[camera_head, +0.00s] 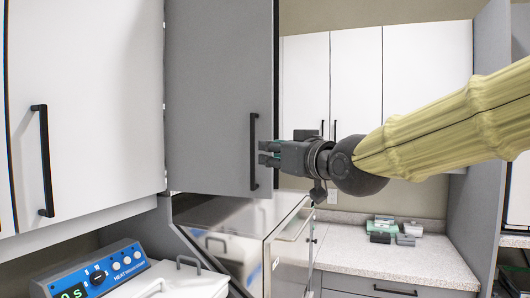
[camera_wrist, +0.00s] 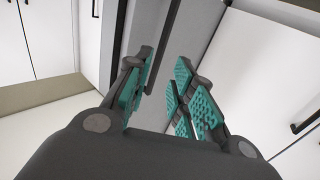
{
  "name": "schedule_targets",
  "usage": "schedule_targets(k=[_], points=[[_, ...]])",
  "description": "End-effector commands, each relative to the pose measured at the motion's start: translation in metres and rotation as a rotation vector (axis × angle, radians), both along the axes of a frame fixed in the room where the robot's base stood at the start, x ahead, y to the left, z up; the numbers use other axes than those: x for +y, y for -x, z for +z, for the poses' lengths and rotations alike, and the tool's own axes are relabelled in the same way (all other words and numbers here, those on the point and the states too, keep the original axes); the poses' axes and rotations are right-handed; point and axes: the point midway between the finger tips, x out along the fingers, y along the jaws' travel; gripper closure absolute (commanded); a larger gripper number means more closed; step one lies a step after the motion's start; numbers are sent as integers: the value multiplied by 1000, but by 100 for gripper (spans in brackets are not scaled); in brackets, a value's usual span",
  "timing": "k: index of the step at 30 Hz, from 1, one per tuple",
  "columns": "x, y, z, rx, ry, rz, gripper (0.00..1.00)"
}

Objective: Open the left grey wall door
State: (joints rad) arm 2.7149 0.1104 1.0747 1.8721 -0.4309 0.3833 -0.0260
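The grey wall door (camera_head: 210,90) is a tall flat panel left of centre in the head view, with a vertical black bar handle (camera_head: 253,178) near its right edge. I cannot tell whether it is ajar. My gripper (camera_head: 266,152) comes from the right, its fingertips at the handle's mid-height. In the wrist view, my gripper (camera_wrist: 160,102) has its teal-padded fingers spread apart. A dark bar (camera_wrist: 163,35), apparently the handle, runs down close to the left finger, against the grey panel (camera_wrist: 198,30). Contact cannot be made out.
A white cabinet door (camera_head: 90,90) with a black handle is at left. Below stand a blue control unit (camera_head: 90,272) and a metal-fronted appliance (camera_head: 235,250). A speckled counter (camera_head: 420,262) at right holds small boxes (camera_head: 395,230). White cupboards (camera_head: 425,70) hang behind my arm.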

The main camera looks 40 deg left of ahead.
Motion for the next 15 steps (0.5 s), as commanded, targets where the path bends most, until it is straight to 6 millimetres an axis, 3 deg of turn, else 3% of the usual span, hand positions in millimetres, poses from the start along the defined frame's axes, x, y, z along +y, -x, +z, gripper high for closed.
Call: schedule_targets(k=[6,15], points=[[-16,6,0,0,0,0,76],[-18,7,0,-1,0,0,76]])
